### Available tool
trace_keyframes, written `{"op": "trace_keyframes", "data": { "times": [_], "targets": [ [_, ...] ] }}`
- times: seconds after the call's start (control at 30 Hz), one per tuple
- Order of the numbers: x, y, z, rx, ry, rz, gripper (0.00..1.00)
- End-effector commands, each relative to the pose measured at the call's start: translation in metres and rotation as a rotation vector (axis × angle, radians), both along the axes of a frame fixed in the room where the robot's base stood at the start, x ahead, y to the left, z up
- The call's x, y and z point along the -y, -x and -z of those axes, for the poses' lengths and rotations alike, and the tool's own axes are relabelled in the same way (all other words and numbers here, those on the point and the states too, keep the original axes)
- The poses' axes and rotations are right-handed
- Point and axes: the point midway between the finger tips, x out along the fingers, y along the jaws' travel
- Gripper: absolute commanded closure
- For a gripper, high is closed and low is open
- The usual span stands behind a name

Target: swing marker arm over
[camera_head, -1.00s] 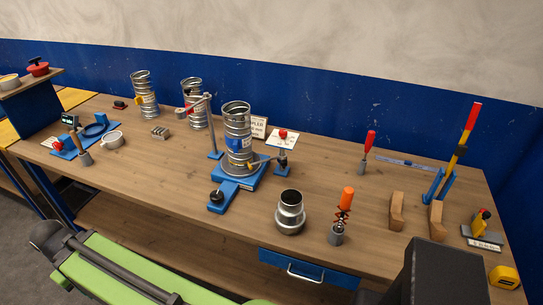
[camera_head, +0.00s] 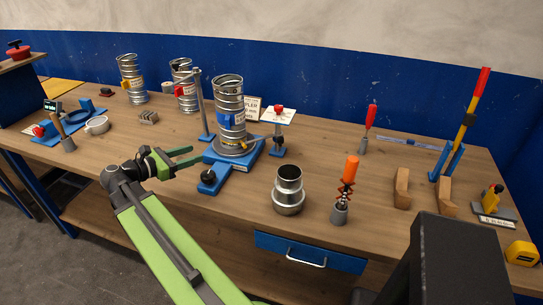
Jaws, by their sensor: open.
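A spiral duct (camera_head: 229,100) with a blue label stands upright on the round turntable of a blue stand (camera_head: 239,163). Just left of it a grey post (camera_head: 201,105) rises from a blue base. A short arm, which looks like the marker arm (camera_head: 184,76), reaches left from the post's upper part, in front of another duct. Its tip is hard to make out. My gripper (camera_head: 194,155) is open and empty, its green fingers pointing right toward the stand. It appears lower than the marker arm and apart from it.
Two more ducts (camera_head: 132,80) stand at the back left. A small post with a red knob (camera_head: 278,131) stands right of the turntable. A metal reducer (camera_head: 288,190) and an orange-handled tool (camera_head: 346,190) stand at the front. Bare bench top (camera_head: 330,135) lies behind them.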

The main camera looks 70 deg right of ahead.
Motion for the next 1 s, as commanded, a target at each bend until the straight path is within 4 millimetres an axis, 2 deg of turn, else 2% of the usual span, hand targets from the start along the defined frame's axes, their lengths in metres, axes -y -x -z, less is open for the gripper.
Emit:
{"op": "trace_keyframes", "data": {
  "times": [0.03,0.1,0.2,0.23,0.33,0.53,0.63,1.0],
  "targets": [
    [0.035,0.03,0.024,-0.068,0.051,0.065,0.53],
    [0.069,0.069,0.026,-0.14,0.101,0.144,0.53],
    [0.098,0.112,0.031,-0.182,0.13,0.227,0.53],
    [0.103,0.12,0.032,-0.187,0.133,0.242,0.53],
    [0.111,0.136,0.033,-0.19,0.135,0.27,0.53],
    [0.116,0.141,0.03,-0.188,0.134,0.275,0.53],
    [0.126,0.149,0.03,-0.187,0.134,0.276,0.53],
    [0.196,0.207,0.031,-0.187,0.133,0.275,0.53]
  ]
}}
